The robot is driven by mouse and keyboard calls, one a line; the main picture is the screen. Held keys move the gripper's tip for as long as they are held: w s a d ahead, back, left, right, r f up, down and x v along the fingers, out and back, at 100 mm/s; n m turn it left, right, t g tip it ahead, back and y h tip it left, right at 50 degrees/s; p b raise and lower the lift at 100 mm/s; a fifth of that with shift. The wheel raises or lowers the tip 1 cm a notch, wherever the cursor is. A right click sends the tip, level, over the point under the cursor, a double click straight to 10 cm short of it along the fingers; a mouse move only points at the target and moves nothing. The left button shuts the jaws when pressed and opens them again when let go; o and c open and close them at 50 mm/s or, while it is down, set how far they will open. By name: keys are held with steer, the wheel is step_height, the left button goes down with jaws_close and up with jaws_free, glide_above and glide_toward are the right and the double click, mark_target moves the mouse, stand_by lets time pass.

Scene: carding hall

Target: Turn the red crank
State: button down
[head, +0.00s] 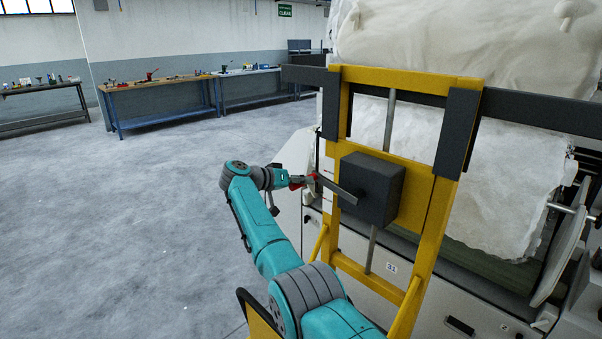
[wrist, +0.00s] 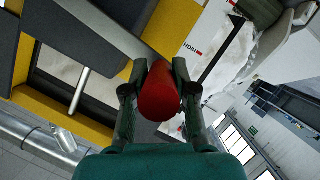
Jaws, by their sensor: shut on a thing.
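The red crank handle (wrist: 159,92) sits between the two fingers of my gripper (wrist: 160,78) in the wrist view, and the fingers are shut on it. In the head view the red handle (head: 312,178) shows only in small part at the end of a grey crank arm (head: 337,188). The crank arm runs from a dark box (head: 372,189) on a yellow frame (head: 424,200) out to the left and slightly up. My gripper (head: 300,181) is at the left of the box, and its fingers are small and partly hidden there.
A large machine with white fibre (head: 470,45) stands behind the yellow frame. Dark bars (head: 545,112) stick out from the frame at both sides. Workbenches (head: 160,98) line the far wall. The grey floor (head: 130,220) at the left is clear.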

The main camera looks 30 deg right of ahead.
step_height(320, 180, down, 2)
steer(key=shift+a+f+n, duration=0.1)
steer(key=shift+a+n, duration=0.05)
steer(key=shift+n, duration=0.35)
steer(key=s+d+f+n+g+h, duration=0.1)
steer(key=s+f, duration=0.3)
steer(key=f, duration=0.7)
steer(key=shift+s+d+f+n+g, duration=0.2)
steer(key=shift+n+g, duration=0.1)
steer(key=shift+n, duration=0.3)
steer(key=c, duration=1)
jaws_free()
steer(key=shift+w, duration=0.1)
steer(key=shift+o, duration=0.4)
steer(key=shift+r, duration=0.2)
steer(key=v, duration=1.2)
